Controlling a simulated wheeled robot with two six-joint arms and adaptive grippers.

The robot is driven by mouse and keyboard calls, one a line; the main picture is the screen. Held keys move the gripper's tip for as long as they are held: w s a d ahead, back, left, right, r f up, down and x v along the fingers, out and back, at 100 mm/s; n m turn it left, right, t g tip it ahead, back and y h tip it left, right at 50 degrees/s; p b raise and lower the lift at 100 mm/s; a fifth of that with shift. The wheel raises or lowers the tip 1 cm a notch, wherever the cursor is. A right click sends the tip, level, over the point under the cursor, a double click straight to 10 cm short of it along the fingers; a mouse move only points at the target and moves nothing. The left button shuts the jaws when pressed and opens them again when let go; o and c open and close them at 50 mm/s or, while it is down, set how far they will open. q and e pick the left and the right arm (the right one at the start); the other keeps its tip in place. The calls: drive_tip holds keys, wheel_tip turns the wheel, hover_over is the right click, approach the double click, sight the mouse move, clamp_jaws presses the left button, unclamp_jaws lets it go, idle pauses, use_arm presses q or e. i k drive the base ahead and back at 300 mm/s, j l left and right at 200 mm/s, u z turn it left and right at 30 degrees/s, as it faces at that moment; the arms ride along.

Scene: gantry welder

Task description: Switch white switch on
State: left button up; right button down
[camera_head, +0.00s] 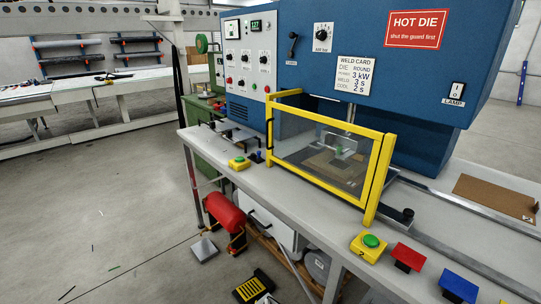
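A small white rocker switch (457,90) with a dark mark sits on the right side of the blue welder cabinet's front, above a label reading LAMP (453,102). It is too small to tell which way the rocker is tipped. Neither of my grippers shows in the head view.
The blue cabinet (420,72) overhangs a grey bench (300,195). A yellow-framed clear guard (325,122) stands below it. Green-topped yellow buttons (371,241), a red block (406,254) and a blue block (459,286) line the front edge.

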sight(458, 89)
drive_tip(key=z, duration=1.3)
drive_tip(key=i+l+u, duration=0.1)
drive_tip(key=l+u, duration=0.6)
